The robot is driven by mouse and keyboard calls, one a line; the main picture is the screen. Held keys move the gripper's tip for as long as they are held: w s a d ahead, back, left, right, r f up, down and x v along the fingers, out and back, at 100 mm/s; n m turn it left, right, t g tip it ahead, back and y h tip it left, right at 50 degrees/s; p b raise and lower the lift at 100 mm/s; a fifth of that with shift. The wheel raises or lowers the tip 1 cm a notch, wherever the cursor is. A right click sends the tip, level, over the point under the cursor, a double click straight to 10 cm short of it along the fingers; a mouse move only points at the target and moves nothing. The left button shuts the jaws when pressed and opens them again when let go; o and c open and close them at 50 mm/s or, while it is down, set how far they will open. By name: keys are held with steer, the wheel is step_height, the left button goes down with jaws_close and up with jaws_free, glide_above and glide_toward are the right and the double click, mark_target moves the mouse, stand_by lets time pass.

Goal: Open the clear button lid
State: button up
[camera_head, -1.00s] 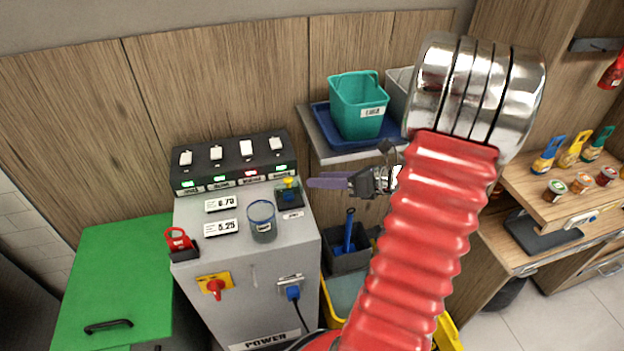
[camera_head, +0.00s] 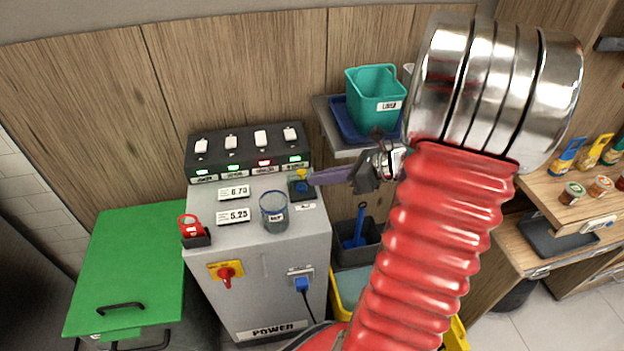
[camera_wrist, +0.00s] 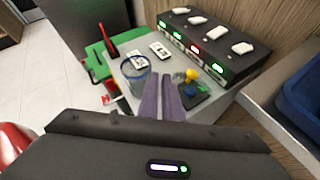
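A clear round cover with a blue rim (camera_head: 274,211) stands on the grey cabinet's top, with a small label inside or behind it. It also shows in the wrist view (camera_wrist: 137,68), left of my fingertips. I cannot tell if it is hinged; it looks closed. My gripper (camera_head: 312,178) has purple fingers, which lie side by side with almost no gap in the wrist view (camera_wrist: 159,76). It is empty. The tips are right of the cover and beside a small yellow and blue control (camera_head: 300,184); I cannot tell if they touch it.
A black switch box (camera_head: 247,153) with white switches and lit displays stands behind. A teal bucket (camera_head: 375,96) sits on a blue tray right of the cabinet (camera_head: 255,285).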

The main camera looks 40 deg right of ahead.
steer(key=a+n+g, duration=0.1)
steer(key=a+n, duration=0.1)
steer(key=a, duration=0.1)
steer(key=a+r+n+g, duration=0.1)
steer(key=a+n, duration=0.1)
steer(key=a, duration=0.1)
steer(key=s+a+r+n+g, duration=0.1)
steer(key=a+n, duration=0.2)
steer(key=shift+a+g, duration=0.3)
steer(key=shift+a, duration=0.05)
jaws_close()
steer(key=s+a+r+n+h, duration=0.3)
steer(key=a+n, duration=0.4)
steer(key=n, duration=0.5)
steer(key=s+a+r+n+g+h, duration=0.1)
steer(key=s+a+r+n+h, duration=0.2)
steer(key=n, duration=0.9)
steer(key=shift+s+a+r+h, duration=0.4)
steer(key=shift+s+a+r, duration=0.8)
steer(key=shift+s+a, duration=0.7)
steer(key=shift+s, duration=0.1)
